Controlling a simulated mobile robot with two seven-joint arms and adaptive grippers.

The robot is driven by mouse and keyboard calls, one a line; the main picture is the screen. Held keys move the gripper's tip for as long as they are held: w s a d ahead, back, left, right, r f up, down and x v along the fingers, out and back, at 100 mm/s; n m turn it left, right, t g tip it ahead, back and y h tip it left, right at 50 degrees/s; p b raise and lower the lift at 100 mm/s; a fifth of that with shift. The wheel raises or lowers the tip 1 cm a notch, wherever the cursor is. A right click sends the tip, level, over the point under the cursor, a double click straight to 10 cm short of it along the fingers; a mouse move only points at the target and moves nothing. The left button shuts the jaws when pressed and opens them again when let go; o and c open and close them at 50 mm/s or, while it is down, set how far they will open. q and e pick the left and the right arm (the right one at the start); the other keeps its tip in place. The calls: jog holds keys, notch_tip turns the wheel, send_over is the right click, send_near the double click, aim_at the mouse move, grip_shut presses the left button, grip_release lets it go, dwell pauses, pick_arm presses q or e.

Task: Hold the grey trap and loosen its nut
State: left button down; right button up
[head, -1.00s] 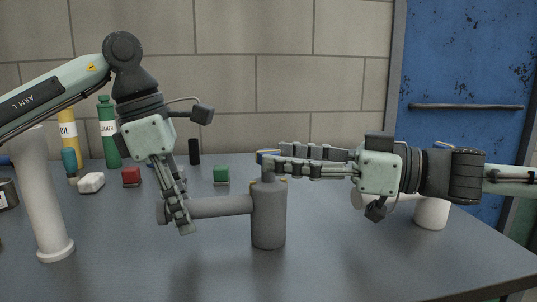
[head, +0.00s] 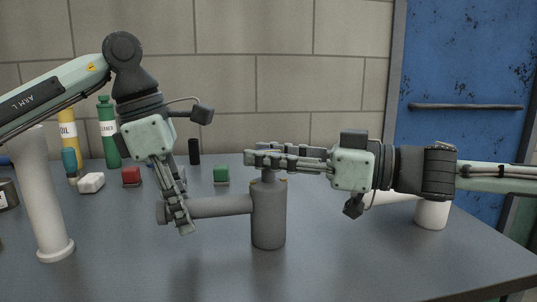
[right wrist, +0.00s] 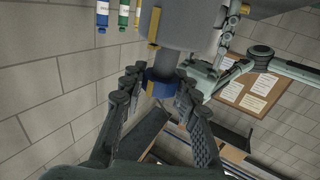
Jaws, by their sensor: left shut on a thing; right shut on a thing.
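The grey trap (head: 268,222) stands upright on the table, with a side pipe (head: 222,206) running left from its body. My left gripper (head: 182,212) is shut on that pipe near its left end. My right gripper (head: 262,158) reaches in level from the right at the top of the trap. In the right wrist view its fingers lie on both sides of the blue nut (right wrist: 161,88), which has a yellow mark, and they are shut on it. In the head view the fingers hide the nut.
A white pipe (head: 45,200) stands at the left and another white fitting (head: 432,213) at the right, behind my right arm. A green bottle (head: 109,138), a red block (head: 131,176) and a green block (head: 221,175) sit toward the back. The front table is clear.

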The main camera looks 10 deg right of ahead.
jog(key=shift+c, duration=0.7)
jog(key=shift+a+m+t+h, duration=0.2)
jog(key=shift+m+t+h, duration=0.25)
jog(key=shift+t, duration=0.25)
jog(key=shift+s+a+f+m+t+h, duration=0.2)
jog(key=shift+m+t+h, duration=0.15)
jog(key=shift+m+t, duration=0.3)
jog(key=shift+w+d+r+m+t+h, duration=0.1)
jog(key=shift+m+t+h, duration=2.25)
jog(key=shift+h, duration=0.55)
jog(key=shift+w+d+m+t+h, duration=0.1)
jog(key=shift+d+m+t+h, duration=0.1)
jog(key=shift+m+t+h, duration=0.95)
jog(key=shift+d+g+h, duration=0.1)
jog(key=shift+g+h, duration=0.25)
jog(key=shift+h, duration=0.2)
jog(key=o, duration=1.2)
jog(key=shift+r, duration=0.1)
